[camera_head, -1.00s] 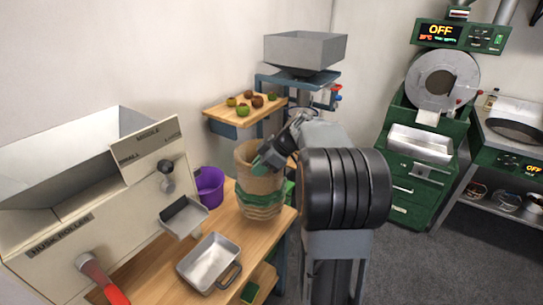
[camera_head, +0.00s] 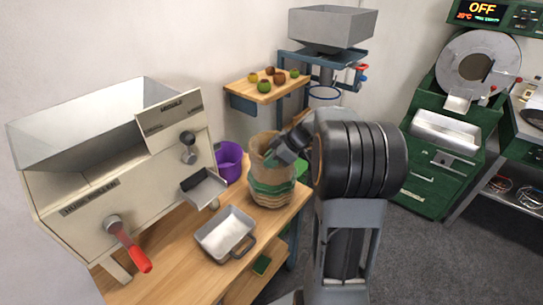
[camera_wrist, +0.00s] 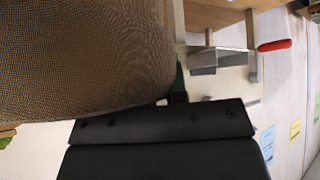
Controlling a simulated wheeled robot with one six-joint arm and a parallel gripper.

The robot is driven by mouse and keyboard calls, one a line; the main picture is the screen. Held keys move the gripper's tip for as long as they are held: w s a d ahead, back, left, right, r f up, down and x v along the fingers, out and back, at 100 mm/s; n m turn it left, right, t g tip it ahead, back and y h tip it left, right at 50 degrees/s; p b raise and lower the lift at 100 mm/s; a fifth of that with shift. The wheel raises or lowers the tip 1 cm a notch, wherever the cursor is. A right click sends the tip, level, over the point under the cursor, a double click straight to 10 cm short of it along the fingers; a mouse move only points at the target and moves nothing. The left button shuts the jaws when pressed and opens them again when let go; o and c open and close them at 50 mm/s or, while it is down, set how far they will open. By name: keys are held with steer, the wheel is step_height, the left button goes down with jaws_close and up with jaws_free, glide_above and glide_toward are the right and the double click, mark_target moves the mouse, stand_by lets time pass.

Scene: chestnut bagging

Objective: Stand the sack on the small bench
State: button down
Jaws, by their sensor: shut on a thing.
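The sack (camera_head: 271,181) is brown and woven with green bands. It is upright, over or on the right end of the wooden bench top (camera_head: 155,272); whether its base touches the wood I cannot tell. My gripper (camera_head: 283,152) is shut on the sack's upper right side. In the wrist view the sack (camera_wrist: 85,60) fills the upper left, close against the dark gripper body along the bottom. The fingertips are mostly hidden there.
A husk roller machine (camera_head: 105,180) stands left, with a red handle (camera_head: 132,250). A metal pan (camera_head: 225,235) and purple bucket (camera_head: 229,160) are near the sack. A wooden shelf (camera_head: 250,90) with several chestnuts is behind. Open floor lies right (camera_head: 440,260).

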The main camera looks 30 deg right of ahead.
steer(key=shift+w, duration=0.1)
steer(key=c, duration=1.1)
jaws_free()
steer(key=shift+c, duration=0.2)
steer(key=shift+r, duration=0.1)
steer(key=v, duration=1.1)
steer(key=s+a+f+m+h, duration=0.3)
steer(key=s+a+f+m, duration=0.1)
steer(key=s+a+m, duration=0.2)
steer(key=s+a+f+m+g+h, duration=0.1)
steer(key=s+a+f+m+h, duration=0.2)
steer(key=s+a+m, duration=0.3)
steer(key=shift+s+a+f+h, duration=0.4)
steer(key=shift+s+a+f, duration=0.35)
steer(key=shift+s+a, duration=1.1)
